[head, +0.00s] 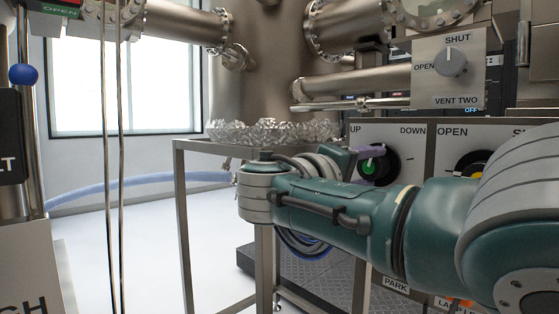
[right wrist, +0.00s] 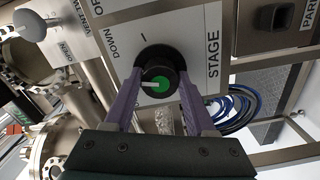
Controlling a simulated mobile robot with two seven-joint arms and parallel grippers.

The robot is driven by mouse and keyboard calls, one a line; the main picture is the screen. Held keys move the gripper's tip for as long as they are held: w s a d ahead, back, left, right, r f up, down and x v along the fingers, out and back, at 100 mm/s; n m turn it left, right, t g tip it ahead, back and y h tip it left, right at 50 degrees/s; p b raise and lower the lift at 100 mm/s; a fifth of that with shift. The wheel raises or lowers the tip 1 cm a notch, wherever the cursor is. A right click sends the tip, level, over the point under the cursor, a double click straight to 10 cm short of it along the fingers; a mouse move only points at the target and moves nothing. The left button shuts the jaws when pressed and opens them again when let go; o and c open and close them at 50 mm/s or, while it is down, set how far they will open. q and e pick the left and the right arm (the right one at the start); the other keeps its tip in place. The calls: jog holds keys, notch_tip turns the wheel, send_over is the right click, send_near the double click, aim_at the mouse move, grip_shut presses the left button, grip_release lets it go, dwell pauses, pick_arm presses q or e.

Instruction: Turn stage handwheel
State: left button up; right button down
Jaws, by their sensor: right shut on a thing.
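The stage handwheel (right wrist: 158,84) is a black round knob with a green centre and a white pointer line, on a pale panel marked STAGE, UP and DOWN. In the right wrist view, the white line points to the left. It also shows in the head view (head: 389,164), partly hidden by my gripper. My right gripper (head: 371,160) is shut on the handwheel, with one purple finger on each side of it. My left gripper is not in view.
An OPEN/SHUT panel (head: 456,134) with another knob sits right of the stage panel, partly behind my right arm. The VENT TWO knob (head: 450,62) is above. A metal frame table (head: 183,150) bearing crumpled foil (head: 270,131) stands to the left. Open floor lies farther left.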

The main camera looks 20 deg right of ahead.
jog(key=n, duration=0.2)
jog(key=n+p, duration=0.1)
jog(key=n, duration=0.1)
jog(key=shift+r+n, duration=0.2)
jog(key=shift+n, duration=0.1)
jog(key=n+p, duration=0.1)
jog(key=n, duration=0.3)
jog(key=shift+n, duration=0.3)
jog(key=n+p, duration=0.1)
jog(key=n, duration=0.3)
jog(key=shift+n, duration=0.3)
jog(key=shift+w+n, duration=0.1)
jog(key=shift+n, duration=2)
jog(key=shift+c, duration=1.1)
grip_release()
